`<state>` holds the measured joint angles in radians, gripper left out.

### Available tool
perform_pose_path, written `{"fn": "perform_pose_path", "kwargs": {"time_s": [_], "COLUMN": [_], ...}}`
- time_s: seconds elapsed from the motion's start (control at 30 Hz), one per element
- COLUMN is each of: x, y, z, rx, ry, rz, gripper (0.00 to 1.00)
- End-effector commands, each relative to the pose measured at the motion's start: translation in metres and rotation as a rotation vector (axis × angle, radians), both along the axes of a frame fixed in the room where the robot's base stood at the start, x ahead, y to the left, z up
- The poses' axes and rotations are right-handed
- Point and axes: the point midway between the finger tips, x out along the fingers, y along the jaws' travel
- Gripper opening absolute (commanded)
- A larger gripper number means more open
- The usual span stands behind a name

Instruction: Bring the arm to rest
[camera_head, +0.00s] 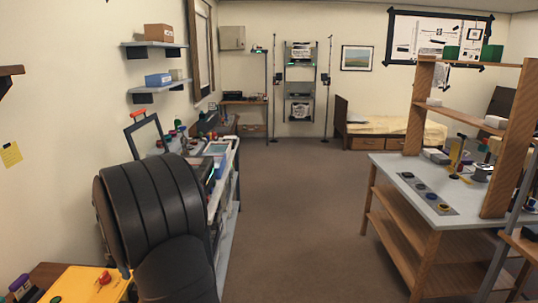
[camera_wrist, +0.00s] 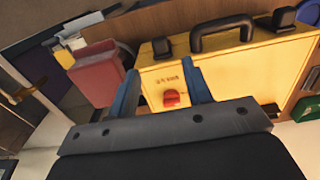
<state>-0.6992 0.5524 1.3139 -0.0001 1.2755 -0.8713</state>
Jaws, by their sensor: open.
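My gripper (camera_wrist: 160,90) shows in the wrist view with its two blue fingers spread apart and nothing between them. I cannot tell how far the fingers are from the case. In the head view my dark arm fills the lower left, and my gripper is not seen there. The yellow case top (camera_head: 88,284) with a red knob shows at the lower left of the head view.
A red bin (camera_wrist: 97,72) stands left of the case. In the head view a cluttered bench (camera_head: 226,168) runs behind my arm along the left wall. A grey-topped workbench (camera_head: 395,176) with wooden shelves stands at right. The brown floor (camera_head: 290,200) between them is clear.

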Motion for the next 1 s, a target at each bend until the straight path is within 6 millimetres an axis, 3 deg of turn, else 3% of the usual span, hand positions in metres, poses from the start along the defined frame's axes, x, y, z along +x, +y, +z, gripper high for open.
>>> {"fn": "perform_pose_path", "kwargs": {"time_s": [0.2,0.47,0.5,0.7,1.0], "x": [0.0,-0.001,-0.001,-0.001,-0.001], "y": [0.0,0.005,0.005,0.004,0.004], "z": [0.046,0.092,0.078,0.039,0.005], "rx": [0.003,0.0,-0.003,-0.002,0.0], "ry": [-0.003,0.0,0.004,0.003,0.001], "rz": [0.0,0.001,0.001,0.0,0.0], "gripper": [0.45,0.45,0.45,0.45,0.45]}}
